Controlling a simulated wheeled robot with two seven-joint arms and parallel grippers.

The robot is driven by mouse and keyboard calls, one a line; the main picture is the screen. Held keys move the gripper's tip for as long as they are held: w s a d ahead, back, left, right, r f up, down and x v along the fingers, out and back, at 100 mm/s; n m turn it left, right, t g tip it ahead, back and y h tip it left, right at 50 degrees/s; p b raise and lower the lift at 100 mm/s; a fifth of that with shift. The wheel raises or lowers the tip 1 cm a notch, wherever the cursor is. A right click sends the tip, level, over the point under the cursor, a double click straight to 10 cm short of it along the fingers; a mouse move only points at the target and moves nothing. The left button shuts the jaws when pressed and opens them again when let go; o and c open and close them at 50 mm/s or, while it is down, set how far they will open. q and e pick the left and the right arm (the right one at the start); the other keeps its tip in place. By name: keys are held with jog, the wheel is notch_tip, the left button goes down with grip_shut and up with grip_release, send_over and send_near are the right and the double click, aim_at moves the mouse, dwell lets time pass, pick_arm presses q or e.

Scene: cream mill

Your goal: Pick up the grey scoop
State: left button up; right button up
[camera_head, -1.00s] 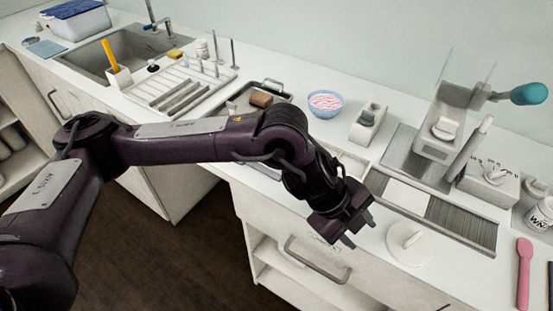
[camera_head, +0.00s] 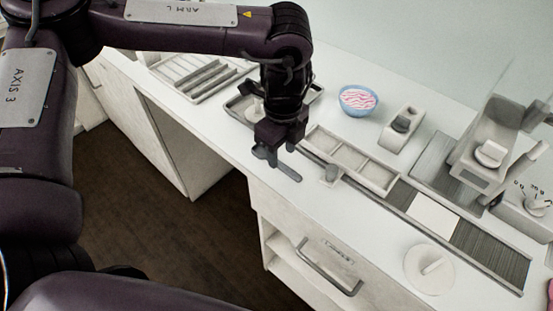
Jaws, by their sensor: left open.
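A small grey rounded piece (camera_head: 330,173) sits at the near side of the compartment tray, on the white counter. It looks like the grey scoop, but it is too small to be sure, and I cannot make out its handle clearly. My left gripper (camera_head: 276,166) is open and points down over the counter's front edge, to the left of the grey piece and apart from it. Nothing shows between its fingers.
A white tray with compartments (camera_head: 372,170) lies right of the gripper. A pink-striped blue bowl (camera_head: 358,100) stands behind. A round white lid (camera_head: 429,269) lies at the front right. A drawer handle (camera_head: 325,272) juts out below. The dark metal tray is partly hidden by my arm.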

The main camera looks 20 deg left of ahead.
aim_at(282, 165)
pick_arm(q)
jog(key=f, duration=0.3)
jog(key=shift+w+f+p, duration=0.25)
jog(key=shift+f+p, duration=0.1)
jog(key=shift+f, duration=0.2)
jog(key=c, duration=0.9)
grip_shut()
pick_arm(e)
jog(key=shift+w+r, duration=0.35)
jog(key=shift+r, duration=0.2)
